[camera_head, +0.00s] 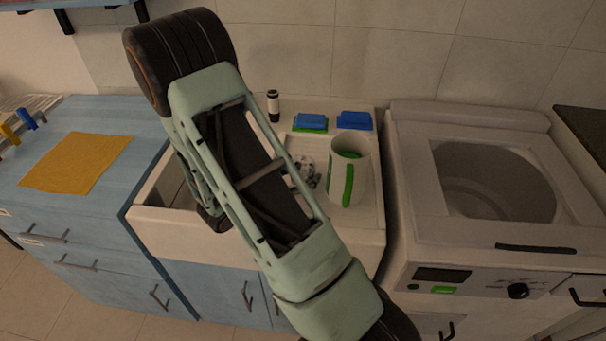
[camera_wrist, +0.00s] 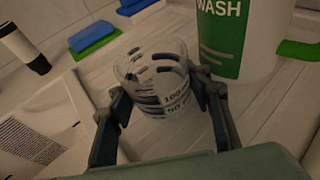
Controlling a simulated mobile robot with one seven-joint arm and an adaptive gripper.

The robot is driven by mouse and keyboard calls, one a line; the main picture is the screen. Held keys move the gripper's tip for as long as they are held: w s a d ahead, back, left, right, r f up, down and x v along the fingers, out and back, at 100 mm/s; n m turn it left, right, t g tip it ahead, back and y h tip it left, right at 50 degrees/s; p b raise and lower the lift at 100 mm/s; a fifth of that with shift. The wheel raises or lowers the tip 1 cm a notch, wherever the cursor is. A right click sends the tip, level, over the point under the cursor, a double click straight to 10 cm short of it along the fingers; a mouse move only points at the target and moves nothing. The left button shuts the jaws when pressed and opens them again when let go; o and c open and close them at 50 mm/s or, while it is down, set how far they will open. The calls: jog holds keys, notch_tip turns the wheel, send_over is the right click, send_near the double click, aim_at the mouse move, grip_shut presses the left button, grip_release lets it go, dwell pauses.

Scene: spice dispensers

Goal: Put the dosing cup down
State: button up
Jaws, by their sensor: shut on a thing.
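The dosing cup (camera_wrist: 155,82) is a clear, see-through cup with dark markings, including "100" and "50". My gripper (camera_wrist: 165,100) has a finger on each side of it and is shut on it. The cup is over the white ribbed drainboard (camera_wrist: 150,135); I cannot tell whether its base touches. In the head view the cup (camera_head: 306,172) shows beside my arm, left of the white container. My gripper's fingers are hidden behind my arm there.
A white and green "WASH" container (camera_head: 349,172) stands close on the right of the cup. Blue and green sponges (camera_head: 310,123) and a blue one (camera_head: 354,120) lie behind. A white, black-banded bottle (camera_head: 273,106) stands at the back. The sink basin (camera_head: 178,187) is left, a washing machine (camera_head: 480,255) right.

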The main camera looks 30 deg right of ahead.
jog(key=shift+f, duration=0.25)
jog(key=o, duration=1.3)
jog(key=shift+r, duration=0.1)
